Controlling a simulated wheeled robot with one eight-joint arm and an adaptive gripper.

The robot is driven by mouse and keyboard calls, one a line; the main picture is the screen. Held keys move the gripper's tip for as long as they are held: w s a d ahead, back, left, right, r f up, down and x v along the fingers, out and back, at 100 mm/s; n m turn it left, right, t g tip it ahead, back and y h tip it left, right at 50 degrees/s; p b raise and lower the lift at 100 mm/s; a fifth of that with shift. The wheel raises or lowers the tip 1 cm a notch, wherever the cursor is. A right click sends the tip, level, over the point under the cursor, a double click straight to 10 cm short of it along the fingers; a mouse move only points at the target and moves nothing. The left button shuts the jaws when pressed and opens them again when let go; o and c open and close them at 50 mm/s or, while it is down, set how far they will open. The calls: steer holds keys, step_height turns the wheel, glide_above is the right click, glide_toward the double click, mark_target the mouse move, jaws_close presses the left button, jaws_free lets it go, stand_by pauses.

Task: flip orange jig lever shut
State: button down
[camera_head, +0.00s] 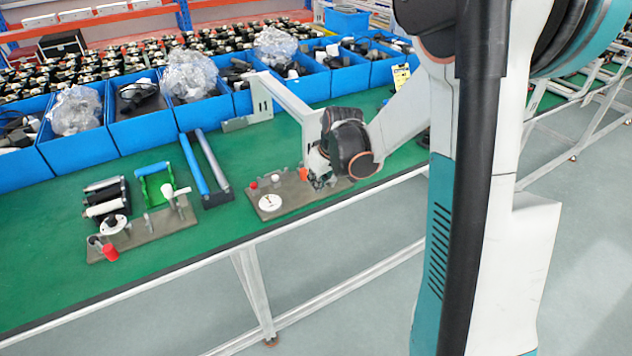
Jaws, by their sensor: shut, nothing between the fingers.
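A grey-brown jig plate (292,196) lies on the green table, with a round white disc and small posts on it. A small orange part (303,174), which looks like the jig lever, stands on this plate right beside my gripper. My gripper (321,181) is shut and empty, pointing down over the right part of the plate. My wrist and gripper hide that end of the jig and some of the lever, so I cannot tell the lever's angle or whether the gripper touches it.
A second jig plate (145,232) with a red knob (110,252) lies at left. Blue rollers (194,164) and a green handle (154,183) lie behind it. Blue bins (140,127) line the table's back. The green surface is clear at front left.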

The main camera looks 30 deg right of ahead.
steer(key=p+v, duration=0.2)
steer(key=v, duration=0.5)
steer(key=shift+a, duration=0.35)
steer(key=shift+w+r, duration=0.1)
steer(key=a+r+m+t+p, duration=0.15)
steer(key=a+r, duration=0.45)
steer(key=r, duration=0.7)
steer(key=a+r+m+t+p, duration=0.1)
steer(key=a+r+t, duration=0.35)
steer(key=r, duration=0.85)
steer(key=s+a+f+g+b, duration=0.1)
steer(key=s+f, duration=0.6)
steer(key=s, duration=0.3)
steer(key=s+a+f+g+b, duration=0.1)
steer(key=s+f+g, duration=0.1)
steer(key=s+f, duration=0.6)
steer(key=s, duration=0.3)
steer(key=shift+f+n+h, duration=0.2)
steer(key=shift+n+h, duration=0.1)
steer(key=shift+n, duration=0.05)
